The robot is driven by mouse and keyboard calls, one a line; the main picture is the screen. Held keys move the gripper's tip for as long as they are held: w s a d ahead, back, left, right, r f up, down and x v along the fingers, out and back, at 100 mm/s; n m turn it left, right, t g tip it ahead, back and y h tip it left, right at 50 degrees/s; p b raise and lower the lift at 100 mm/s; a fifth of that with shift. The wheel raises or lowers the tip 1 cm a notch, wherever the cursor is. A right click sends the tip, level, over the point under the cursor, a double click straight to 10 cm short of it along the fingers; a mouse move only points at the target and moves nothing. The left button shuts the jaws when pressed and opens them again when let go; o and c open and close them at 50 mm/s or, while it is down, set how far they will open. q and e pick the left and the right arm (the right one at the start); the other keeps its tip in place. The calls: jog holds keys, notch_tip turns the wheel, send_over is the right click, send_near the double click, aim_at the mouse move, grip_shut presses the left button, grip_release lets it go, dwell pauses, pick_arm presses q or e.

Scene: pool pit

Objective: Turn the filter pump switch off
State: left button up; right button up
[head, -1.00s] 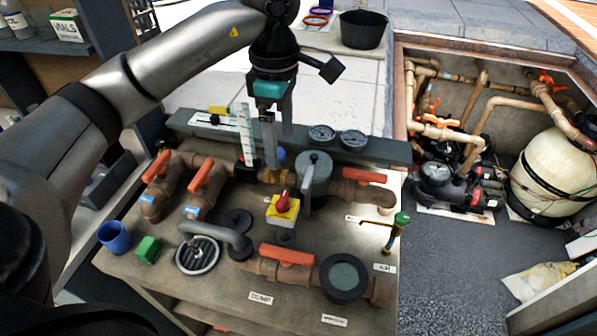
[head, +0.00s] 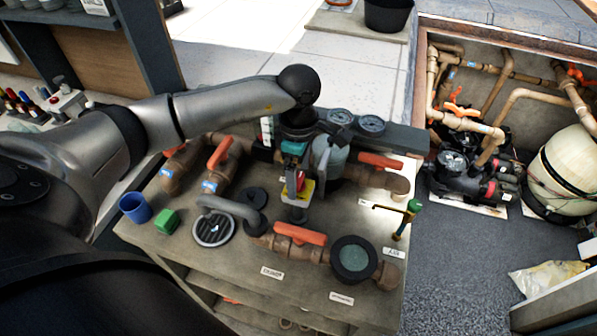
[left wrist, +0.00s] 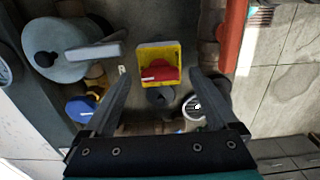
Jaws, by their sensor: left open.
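The filter pump switch is a yellow box (head: 306,194) with a red knob (head: 300,184), on a short grey post in the middle of the bench. In the left wrist view the yellow box (left wrist: 144,56) and its red knob (left wrist: 160,73) show face on. My left gripper (head: 293,178) is above and just behind the switch, partly covering it. In the left wrist view my left gripper (left wrist: 160,76) is open and empty, with one finger on each side of the box in the picture. I cannot tell whether it touches. My right gripper is out of view.
Orange-handled valves (head: 300,234) and brown pipes crowd the bench (head: 225,262). A grey filter canister (head: 334,160) stands close behind the switch. A blue cup (head: 135,208) and green block (head: 166,221) are at the left; a green-topped brass tap (head: 413,207) is at the right.

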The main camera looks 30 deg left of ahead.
pick_arm(q)
jog(key=shift+f, duration=0.25)
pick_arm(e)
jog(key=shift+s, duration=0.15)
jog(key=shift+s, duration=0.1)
pick_arm(q)
jog(key=shift+c, duration=0.5)
jog(key=c, duration=1.3)
jog(key=shift+o, duration=0.2)
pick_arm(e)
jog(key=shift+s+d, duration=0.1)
